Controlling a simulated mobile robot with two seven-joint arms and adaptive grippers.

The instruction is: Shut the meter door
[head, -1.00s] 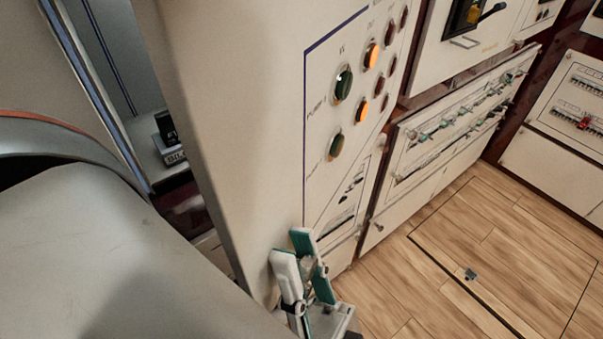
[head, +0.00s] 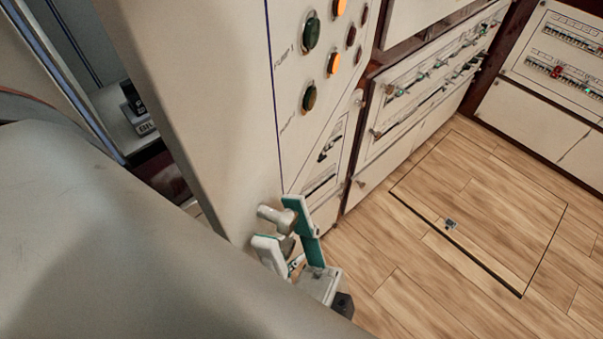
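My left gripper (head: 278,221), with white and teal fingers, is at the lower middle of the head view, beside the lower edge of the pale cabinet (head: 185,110). Its fingers are apart. A short metal cylinder, like a knob (head: 270,213), shows at the fingertips. One finger covers its right end, and I cannot tell whether they touch. I cannot make out for certain which panel is the meter door or how far it stands open. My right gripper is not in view.
A panel with green and orange lamps (head: 333,63) faces right. A low switch panel (head: 440,75) and a breaker panel (head: 560,60) stand beyond. The wooden floor (head: 480,200) is clear except for a small hatch latch (head: 450,224). My large grey arm link fills the lower left.

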